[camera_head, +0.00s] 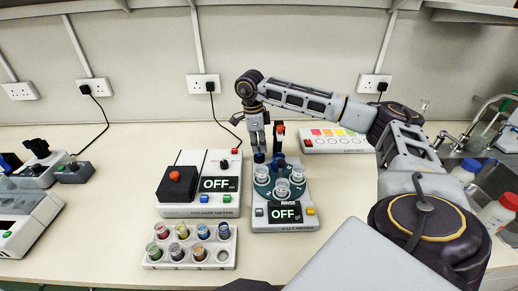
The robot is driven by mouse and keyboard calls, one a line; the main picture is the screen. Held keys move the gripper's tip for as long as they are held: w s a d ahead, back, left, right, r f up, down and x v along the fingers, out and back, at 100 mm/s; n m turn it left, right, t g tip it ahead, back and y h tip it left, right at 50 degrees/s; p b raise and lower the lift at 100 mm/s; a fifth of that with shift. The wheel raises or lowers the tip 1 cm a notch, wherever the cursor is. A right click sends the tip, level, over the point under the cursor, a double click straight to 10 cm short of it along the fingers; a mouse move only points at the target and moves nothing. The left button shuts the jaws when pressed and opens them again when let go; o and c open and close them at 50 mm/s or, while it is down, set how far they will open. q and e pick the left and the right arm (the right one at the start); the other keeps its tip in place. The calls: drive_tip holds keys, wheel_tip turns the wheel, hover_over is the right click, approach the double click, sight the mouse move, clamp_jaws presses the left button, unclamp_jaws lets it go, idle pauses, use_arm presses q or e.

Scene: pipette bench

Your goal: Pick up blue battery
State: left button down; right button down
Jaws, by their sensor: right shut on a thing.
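My right gripper (259,148) points down above the back of the rinse device (284,226) in the head view. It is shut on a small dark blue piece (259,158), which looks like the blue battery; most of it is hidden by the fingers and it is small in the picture. I cannot tell whether it touches the device below. A dark post with an orange top (279,130) stands just right of the gripper. My left gripper is not in view.
The colour meter (198,211) reads OFF, left of the rinse device. In front of it, a white rack (227,253) holds several small jars. A white panel with coloured squares (340,148) lies behind right. A sink with bottles is at the right. Bare bench lies at the back left.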

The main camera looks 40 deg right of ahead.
sight(259, 146)
wheel_tip(259, 146, up, 8)
drive_tip(key=shift+r, duration=0.1)
idle(0.4)
